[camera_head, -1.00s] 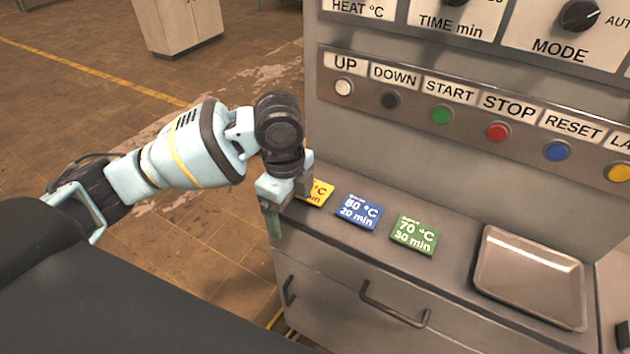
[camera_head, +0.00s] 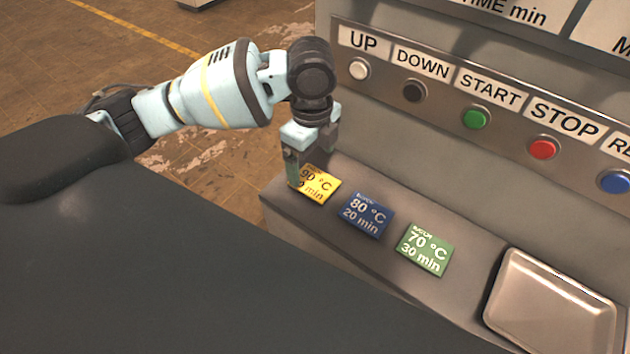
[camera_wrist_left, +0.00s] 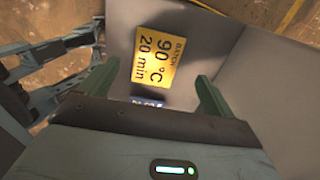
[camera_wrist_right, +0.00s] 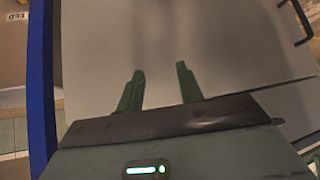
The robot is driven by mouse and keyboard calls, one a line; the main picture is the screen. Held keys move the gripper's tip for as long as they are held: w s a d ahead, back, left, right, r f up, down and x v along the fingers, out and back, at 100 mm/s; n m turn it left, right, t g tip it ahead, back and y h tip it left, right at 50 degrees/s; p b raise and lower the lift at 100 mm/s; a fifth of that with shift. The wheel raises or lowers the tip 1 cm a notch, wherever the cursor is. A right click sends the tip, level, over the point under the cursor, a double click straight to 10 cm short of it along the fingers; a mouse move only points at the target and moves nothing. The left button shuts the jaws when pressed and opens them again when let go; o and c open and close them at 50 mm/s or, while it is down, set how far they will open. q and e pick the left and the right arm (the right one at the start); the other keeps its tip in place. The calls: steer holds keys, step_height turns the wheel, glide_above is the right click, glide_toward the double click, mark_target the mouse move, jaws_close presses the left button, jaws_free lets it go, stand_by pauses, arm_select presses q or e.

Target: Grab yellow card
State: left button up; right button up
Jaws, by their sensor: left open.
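The yellow card (camera_head: 320,186) lies flat at the left end of the grey ledge, printed 90 °C. My left gripper (camera_head: 308,165) is above and just behind its left side, partly covering its left edge. In the left wrist view the whole yellow card (camera_wrist_left: 168,58) shows, reading 90 °C, 20 min. The fingers of my left gripper (camera_wrist_left: 157,78) are open, one on either side of the card in the picture, with nothing held. My right gripper (camera_wrist_right: 160,72) shows only in its wrist view, with fingers apart and empty, facing a plain grey surface.
A blue card (camera_head: 366,215) and a green card (camera_head: 424,250) lie in a row to the right of the yellow one. A metal tray (camera_head: 496,290) is further right. The panel with buttons (camera_head: 475,118) rises behind the ledge.

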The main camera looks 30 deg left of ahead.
mark_target(314, 182)
arm_select(q)
steer(key=shift+f, duration=0.2)
steer(key=f, duration=0.4)
steer(key=shift+s+d+f, duration=0.3)
steer(key=shift+d+f, duration=0.05)
steer(key=shift+f, duration=0.05)
steer(key=c, duration=1.1)
steer(key=shift+o, duration=0.2)
steer(key=shift+r, duration=0.15)
